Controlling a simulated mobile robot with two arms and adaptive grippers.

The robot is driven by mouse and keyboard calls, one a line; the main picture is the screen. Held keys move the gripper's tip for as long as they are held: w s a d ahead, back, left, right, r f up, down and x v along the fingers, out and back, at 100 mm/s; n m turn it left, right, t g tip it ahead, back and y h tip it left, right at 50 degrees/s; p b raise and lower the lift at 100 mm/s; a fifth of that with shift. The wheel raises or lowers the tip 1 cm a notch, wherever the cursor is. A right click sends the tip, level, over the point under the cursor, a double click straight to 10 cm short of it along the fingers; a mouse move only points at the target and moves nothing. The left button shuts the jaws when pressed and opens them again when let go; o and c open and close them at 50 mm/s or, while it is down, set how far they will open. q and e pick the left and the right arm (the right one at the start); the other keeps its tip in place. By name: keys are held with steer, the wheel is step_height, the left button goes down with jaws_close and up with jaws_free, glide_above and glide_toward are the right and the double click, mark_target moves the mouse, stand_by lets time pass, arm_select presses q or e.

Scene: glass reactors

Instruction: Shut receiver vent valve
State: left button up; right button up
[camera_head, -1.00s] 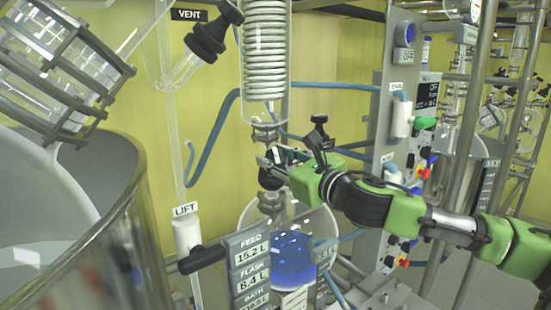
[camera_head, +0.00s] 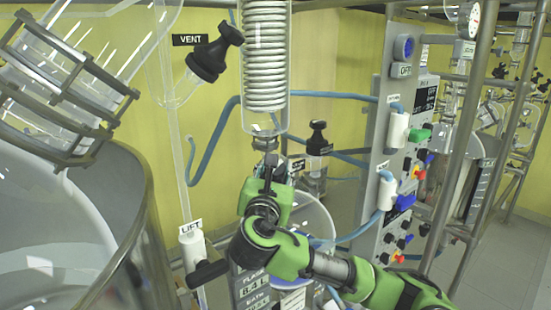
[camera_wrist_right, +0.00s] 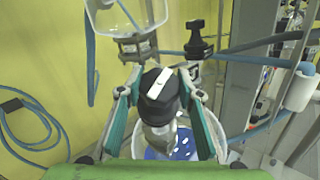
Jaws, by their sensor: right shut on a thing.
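A black knob (camera_wrist_right: 160,88) with a white bar across its top sits on a glass stem below the coiled condenser (camera_head: 266,60). My right gripper (camera_wrist_right: 158,92) is shut on this knob, with one finger on each side. In the head view, my right gripper (camera_head: 268,178) hides most of the knob. The round receiver flask (camera_wrist_right: 170,145) with blue liquid is below the knob. Another black-capped valve (camera_head: 318,136) with a dark label stands just right of the condenser's lower end. Its label is too small to read. My left gripper is not in view.
A black valve (camera_head: 214,52) labelled VENT is at the upper left. A LIFT handle (camera_head: 205,265) is at the lower left, near a large steel vessel (camera_head: 135,225). A control panel (camera_head: 400,140) and steel posts stand to the right. Blue hoses (camera_head: 212,140) cross behind.

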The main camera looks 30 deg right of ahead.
steer(key=shift+r+m+g+h+p, duration=0.15)
steer(key=shift+m+g+h+p, duration=0.85)
steer(key=shift+m+g, duration=0.6)
steer(key=o, duration=1.1)
steer(key=shift+v, duration=5.95)
